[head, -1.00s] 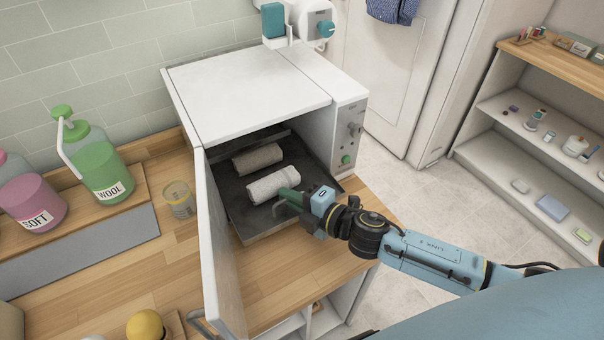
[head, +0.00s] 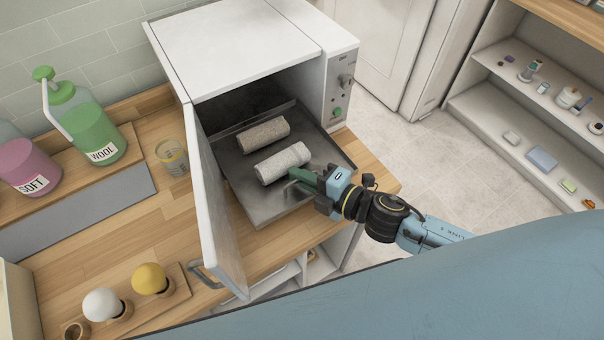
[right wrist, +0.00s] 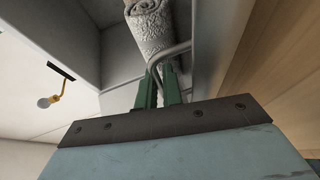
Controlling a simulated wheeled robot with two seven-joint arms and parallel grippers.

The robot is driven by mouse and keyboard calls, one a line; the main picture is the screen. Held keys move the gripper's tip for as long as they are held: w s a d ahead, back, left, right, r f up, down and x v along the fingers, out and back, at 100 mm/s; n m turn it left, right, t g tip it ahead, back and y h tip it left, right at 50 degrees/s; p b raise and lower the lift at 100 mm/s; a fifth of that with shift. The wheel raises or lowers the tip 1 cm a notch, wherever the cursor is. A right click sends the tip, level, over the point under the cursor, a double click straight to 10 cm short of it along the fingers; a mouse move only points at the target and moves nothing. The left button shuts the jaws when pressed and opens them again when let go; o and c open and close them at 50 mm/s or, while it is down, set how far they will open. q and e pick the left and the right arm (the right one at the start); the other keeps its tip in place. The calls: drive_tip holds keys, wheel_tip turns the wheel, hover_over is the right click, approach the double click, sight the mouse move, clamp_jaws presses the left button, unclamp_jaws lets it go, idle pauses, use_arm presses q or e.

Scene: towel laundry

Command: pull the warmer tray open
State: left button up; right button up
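The warmer (head: 235,45) is a white box with its door (head: 218,205) swung open to the left. Its dark metal tray (head: 285,205) is slid part way out over the counter, with its back still inside. Two rolled towels lie on it: a grey-beige one (head: 263,134) behind and a white one (head: 283,163) in front, which also shows in the right wrist view (right wrist: 150,25). My right gripper (head: 303,181) is at the tray's front. In the right wrist view its green fingers (right wrist: 159,92) close around the bent metal tray handle (right wrist: 172,50). My left gripper is not in view.
A glass jar (head: 172,157) and green WOOL bottle (head: 88,125) stand left of the warmer. A wooden holder with a white ball (head: 102,304) and yellow ball (head: 150,279) is at lower left. Open floor (head: 440,170) lies right, before a shelf (head: 520,140).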

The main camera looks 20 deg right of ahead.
drive_tip(key=shift+o, duration=0.4)
drive_tip(key=shift+d, duration=0.1)
drive_tip(key=shift+s+d, duration=0.2)
drive_tip(key=shift+s, duration=0.1)
drive_tip(key=b+v, duration=0.2)
drive_tip(key=v, duration=1)
drive_tip(key=shift+s+d, duration=0.15)
drive_tip(key=shift+s, duration=0.05)
drive_tip(key=shift+r, duration=0.15)
